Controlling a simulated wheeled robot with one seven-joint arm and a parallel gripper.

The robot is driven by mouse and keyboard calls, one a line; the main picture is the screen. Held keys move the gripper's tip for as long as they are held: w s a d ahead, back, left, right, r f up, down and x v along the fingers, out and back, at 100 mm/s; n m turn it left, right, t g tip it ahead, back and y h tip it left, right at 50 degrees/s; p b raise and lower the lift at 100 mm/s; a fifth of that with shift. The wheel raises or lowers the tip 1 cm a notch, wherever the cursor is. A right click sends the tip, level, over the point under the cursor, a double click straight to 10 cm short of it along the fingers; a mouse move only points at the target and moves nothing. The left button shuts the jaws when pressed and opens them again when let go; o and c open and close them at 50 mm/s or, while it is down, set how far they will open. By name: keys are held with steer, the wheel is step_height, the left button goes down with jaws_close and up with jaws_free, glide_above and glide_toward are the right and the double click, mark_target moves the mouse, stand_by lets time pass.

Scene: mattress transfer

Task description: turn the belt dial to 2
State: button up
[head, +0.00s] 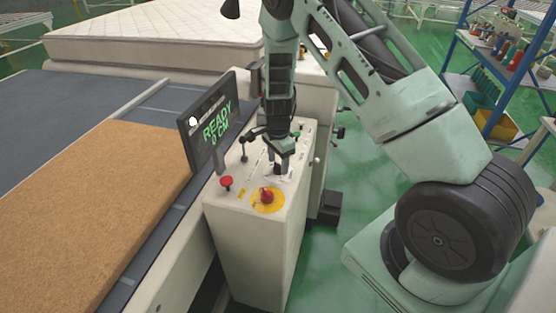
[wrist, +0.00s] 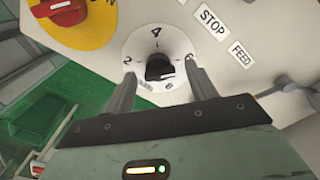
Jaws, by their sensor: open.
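The belt dial (wrist: 182,45) is a white round plate marked 2, 4 and 6, with a black knob (wrist: 160,68) at its middle. A small 0-like mark sits at its lower edge. The knob's pointer is hard to read. My gripper (wrist: 161,76) is open, with one finger on each side of the knob; I cannot tell whether they touch it. In the head view my gripper (head: 279,165) points down at the top of the white control box (head: 250,245), mostly hiding the dial. The screen (head: 207,125) reads "READY 0 CM".
A red rotary switch on a yellow disc (head: 267,196) and a red push button (head: 227,182) stand near the dial. STOP (wrist: 212,18) and FEED (wrist: 241,53) labels lie right of it. A small lever (head: 244,144) stands beside the screen. A brown slab (head: 90,200) lies at left.

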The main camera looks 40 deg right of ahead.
steer(key=c, duration=1)
